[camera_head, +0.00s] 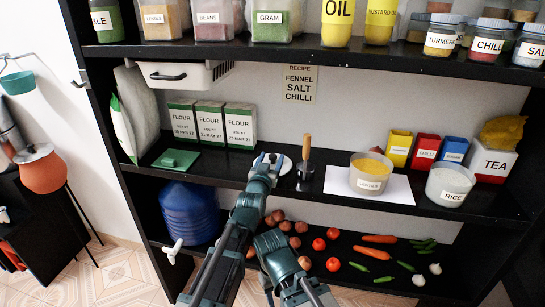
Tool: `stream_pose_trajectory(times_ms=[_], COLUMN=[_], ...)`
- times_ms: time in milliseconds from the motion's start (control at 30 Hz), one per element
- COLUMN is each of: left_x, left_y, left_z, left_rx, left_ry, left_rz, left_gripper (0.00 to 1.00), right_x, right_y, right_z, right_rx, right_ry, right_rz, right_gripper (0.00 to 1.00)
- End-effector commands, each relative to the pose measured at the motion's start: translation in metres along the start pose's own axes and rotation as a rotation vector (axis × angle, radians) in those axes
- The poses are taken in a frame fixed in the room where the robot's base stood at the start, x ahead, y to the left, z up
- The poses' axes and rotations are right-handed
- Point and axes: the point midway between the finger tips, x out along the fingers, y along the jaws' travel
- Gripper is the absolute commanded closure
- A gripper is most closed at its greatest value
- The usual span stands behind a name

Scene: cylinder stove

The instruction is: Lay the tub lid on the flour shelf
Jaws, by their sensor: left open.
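A white round lid (286,168) lies on the middle shelf, partly hidden by my left gripper. I cannot tell whether it is the tub lid. My left gripper (268,160) is open at the white lid's left side, over the shelf's front part. I cannot tell whether it touches that lid. Open tubs stand to the right: lentils (370,184) on a white sheet, and rice (449,187). Part of my right arm shows low in the middle; its fingertips are not visible.
A wooden-handled tool (306,150) stands just right of the white lid. Small tins and a tea box (493,166) fill the right. The upper shelf (300,52) overhangs. Vegetables and a blue jug (188,212) occupy the shelf below. Bare shelf lies between the green lid and my gripper.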

Motion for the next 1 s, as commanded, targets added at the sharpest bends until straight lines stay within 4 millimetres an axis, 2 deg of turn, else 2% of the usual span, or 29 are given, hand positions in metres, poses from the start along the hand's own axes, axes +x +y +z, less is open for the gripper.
stream_pose_trajectory(times_ms=[33, 300, 433, 567, 1000], left_x=[-0.014, -0.071, -0.090, -0.098, -0.097], left_y=[0.000, 0.000, 0.000, 0.000, 0.000], left_z=[0.000, 0.000, 0.000, 0.000, 0.000], left_rx=[0.000, 0.001, 0.001, 0.000, 0.000], left_ry=[0.000, 0.000, 0.000, 0.000, 0.000], left_rz=[0.000, 0.000, 0.000, 0.000, 0.000], left_gripper=[0.35, 0.35, 0.35, 0.35, 0.35], right_x=[0.000, 0.000, 0.000, 0.000, 0.000], right_y=[0.000, 0.000, 0.000, 0.000, 0.000], right_z=[0.000, 0.000, 0.000, 0.000, 0.000], right_rx=[0.000, 0.000, 0.000, 0.000, 0.000], right_ry=[0.000, 0.000, 0.000, 0.000, 0.000], right_rz=[0.000, 0.000, 0.000, 0.000, 0.000], right_gripper=[0.50, 0.50, 0.50, 0.50, 0.50])
